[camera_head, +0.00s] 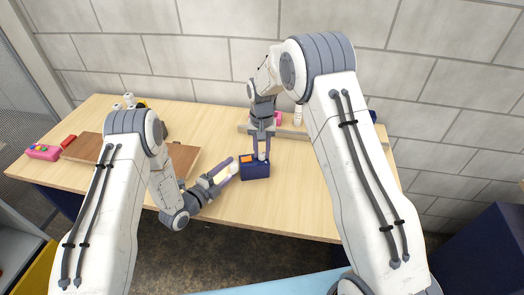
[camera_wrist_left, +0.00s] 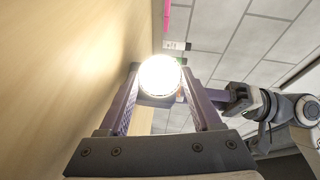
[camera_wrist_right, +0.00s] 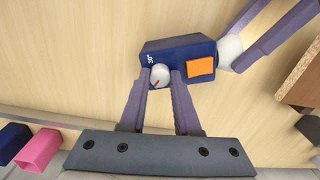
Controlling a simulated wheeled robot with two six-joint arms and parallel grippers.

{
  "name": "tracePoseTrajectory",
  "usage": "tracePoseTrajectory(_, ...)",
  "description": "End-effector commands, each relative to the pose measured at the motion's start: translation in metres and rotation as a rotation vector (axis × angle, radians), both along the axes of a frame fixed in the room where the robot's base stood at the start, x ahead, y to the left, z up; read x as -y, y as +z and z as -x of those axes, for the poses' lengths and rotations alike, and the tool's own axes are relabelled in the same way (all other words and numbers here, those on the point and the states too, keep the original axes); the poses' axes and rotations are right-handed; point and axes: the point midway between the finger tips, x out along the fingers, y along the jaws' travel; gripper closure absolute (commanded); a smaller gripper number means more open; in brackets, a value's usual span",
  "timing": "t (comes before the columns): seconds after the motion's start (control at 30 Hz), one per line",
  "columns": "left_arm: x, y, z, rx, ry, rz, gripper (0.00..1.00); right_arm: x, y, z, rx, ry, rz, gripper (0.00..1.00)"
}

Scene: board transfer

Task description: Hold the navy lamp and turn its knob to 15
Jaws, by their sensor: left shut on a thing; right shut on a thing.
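The navy lamp (camera_head: 255,172) is a box on the table near its front middle, with an orange patch; it also shows in the right wrist view (camera_wrist_right: 178,48). Its round white head (camera_wrist_right: 230,48) glows brightly in the left wrist view (camera_wrist_left: 159,74). My left gripper (camera_head: 231,168) is shut on this head from the left. My right gripper (camera_head: 262,154) comes from above and is shut on the pale round knob (camera_wrist_right: 160,76), which carries a red mark. A small white marking (camera_wrist_right: 151,59) sits beside the knob, too small to read surely.
A brown board (camera_head: 184,158) lies to the left, partly behind my left arm. A pink object (camera_head: 43,152) and a red one (camera_head: 69,140) are at the far left. A low ledge (camera_head: 290,131) with a white bottle (camera_head: 298,115) runs along the back. The front right tabletop is clear.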

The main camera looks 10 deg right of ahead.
Motion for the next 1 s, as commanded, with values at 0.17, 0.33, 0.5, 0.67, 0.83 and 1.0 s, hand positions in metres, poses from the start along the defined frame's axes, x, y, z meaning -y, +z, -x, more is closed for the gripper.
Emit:
tracePoseTrajectory(0.17,0.0003,-0.0012,0.0006,-0.002,-0.001,-0.004,1.0,-0.001,0.0005,-0.0006,0.002,-0.137,-0.002,1.0)
tracePoseTrajectory(0.33,0.0005,-0.0014,0.0008,-0.002,-0.002,-0.005,1.0,-0.0015,0.0005,-0.0006,0.002,-0.292,-0.002,1.0)
tracePoseTrajectory(0.5,0.001,-0.0015,0.0011,-0.001,-0.004,-0.005,1.0,-0.002,0.0004,-0.0006,0.002,-0.442,-0.003,1.0)
tracePoseTrajectory(0.67,0.0014,-0.0012,0.0013,-0.001,-0.005,-0.005,1.0,-0.0024,0.0004,-0.0007,0.003,-0.564,-0.004,1.0)
tracePoseTrajectory(0.83,0.0021,-0.0006,0.0012,0.0,-0.007,-0.003,1.0,-0.0026,0.0003,-0.0007,0.003,-0.665,-0.004,1.0)
tracePoseTrajectory(1.0,0.0026,0.0002,0.0012,0.002,-0.008,-0.002,1.0,-0.0029,0.0002,-0.0005,0.002,-0.73,-0.004,1.0)
